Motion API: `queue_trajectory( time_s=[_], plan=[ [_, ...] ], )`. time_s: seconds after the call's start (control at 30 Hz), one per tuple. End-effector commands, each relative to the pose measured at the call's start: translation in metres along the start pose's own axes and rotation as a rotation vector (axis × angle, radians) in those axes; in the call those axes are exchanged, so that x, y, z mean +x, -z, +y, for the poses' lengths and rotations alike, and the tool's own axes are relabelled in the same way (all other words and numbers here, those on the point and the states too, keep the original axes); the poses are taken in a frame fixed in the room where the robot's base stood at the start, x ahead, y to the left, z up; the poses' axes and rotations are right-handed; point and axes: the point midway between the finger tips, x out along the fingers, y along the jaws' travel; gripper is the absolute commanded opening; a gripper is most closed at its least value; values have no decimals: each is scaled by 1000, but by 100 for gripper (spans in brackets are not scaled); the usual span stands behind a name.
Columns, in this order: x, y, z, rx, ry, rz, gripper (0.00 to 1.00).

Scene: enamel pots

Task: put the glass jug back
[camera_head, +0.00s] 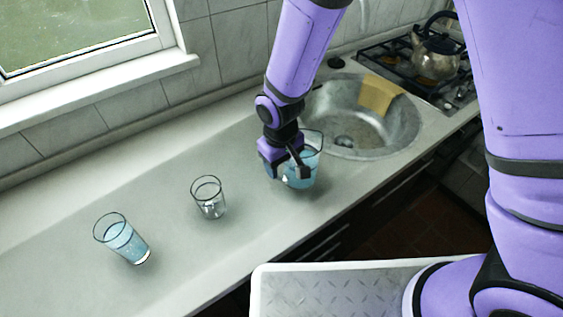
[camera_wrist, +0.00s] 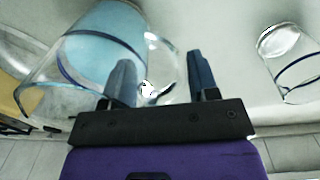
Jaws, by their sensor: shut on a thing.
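The glass jug (camera_head: 310,165) holds blue liquid and is at the counter beside the sink's near left side, about upright. In the wrist view the jug (camera_wrist: 104,48) is at upper left, its clear handle between the two fingers. My gripper (camera_head: 287,170) is shut on the jug at its handle side; it also shows in the wrist view (camera_wrist: 162,80). The fingers partly hide the jug in the head view. I cannot tell whether its base touches the counter.
An empty glass (camera_head: 209,198) and a glass of blue liquid (camera_head: 125,240) stand left on the counter (camera_head: 190,265). The sink (camera_head: 358,125) holds a yellow-tan thing (camera_head: 380,94). A kettle (camera_head: 436,55) sits on the hob. The counter between jug and empty glass is clear.

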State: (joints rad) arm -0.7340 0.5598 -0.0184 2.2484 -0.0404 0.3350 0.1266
Motion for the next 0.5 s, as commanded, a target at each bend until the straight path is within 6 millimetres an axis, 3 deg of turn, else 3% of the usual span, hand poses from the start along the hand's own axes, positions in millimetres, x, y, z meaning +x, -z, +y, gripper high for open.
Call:
queue_trajectory(
  time_s=[0.07, 0.1, 0.2, 0.5],
  plan=[
    [2, 0, 0, 0, 0, 0, 0],
    [2, 0, 0, 0, 0, -1, 59],
    [2, 0, 0, 0, 0, -1, 80],
    [1, 0, 0, 0, 0, 0, 80]
  ],
)
